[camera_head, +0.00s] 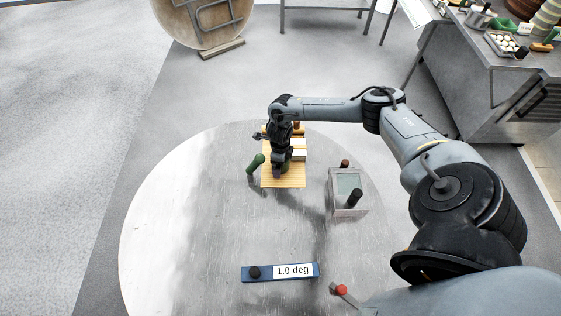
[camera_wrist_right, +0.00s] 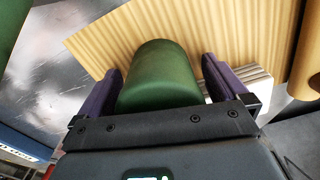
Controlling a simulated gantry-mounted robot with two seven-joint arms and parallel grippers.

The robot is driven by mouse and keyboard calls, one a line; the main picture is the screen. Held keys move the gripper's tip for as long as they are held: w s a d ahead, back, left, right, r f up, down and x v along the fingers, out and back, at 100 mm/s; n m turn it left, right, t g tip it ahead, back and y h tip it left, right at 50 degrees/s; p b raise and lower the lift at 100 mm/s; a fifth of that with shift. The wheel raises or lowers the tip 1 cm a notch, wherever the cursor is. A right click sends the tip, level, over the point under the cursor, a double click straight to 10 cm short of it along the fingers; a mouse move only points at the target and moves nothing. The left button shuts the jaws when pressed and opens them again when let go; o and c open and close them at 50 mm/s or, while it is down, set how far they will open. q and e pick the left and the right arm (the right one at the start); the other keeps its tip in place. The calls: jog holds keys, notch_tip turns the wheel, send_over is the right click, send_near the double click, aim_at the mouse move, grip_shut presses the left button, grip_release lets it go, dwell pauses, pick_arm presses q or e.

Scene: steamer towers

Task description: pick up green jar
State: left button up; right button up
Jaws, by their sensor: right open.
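A green jar (camera_wrist_right: 160,78), a dark green cylinder, sits between the two purple fingers of my right gripper (camera_wrist_right: 163,66). The fingers are open, one on each side; a narrow gap shows at the right finger, and contact at the left cannot be told. In the head view my right gripper (camera_head: 281,168) points down over the yellow slatted mat (camera_head: 283,183) and hides most of this jar. My left gripper is not in view.
White blocks (camera_head: 299,153) lie on the mat just right of the gripper. A blue level reading 1.0 deg (camera_head: 280,272) lies near the front. The round table's left side (camera_head: 165,220) is clear.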

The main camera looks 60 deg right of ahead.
jog(key=shift+f, duration=0.45)
jog(key=c, duration=1.1)
jog(key=shift+r, duration=0.2)
jog(key=shift+r, duration=0.55)
jog(key=r, duration=0.3)
jog(key=shift+s+d, duration=0.15)
jog(key=shift+s, duration=0.15)
jog(key=s+d+r+p, duration=0.1)
jog(key=s+d+r, duration=0.1)
jog(key=s+r, duration=0.4)
jog(key=s, duration=0.4)
jog(key=shift+s+d+r, duration=0.15)
jog(key=shift+s+r, duration=0.15)
jog(key=shift+s, duration=0.1)
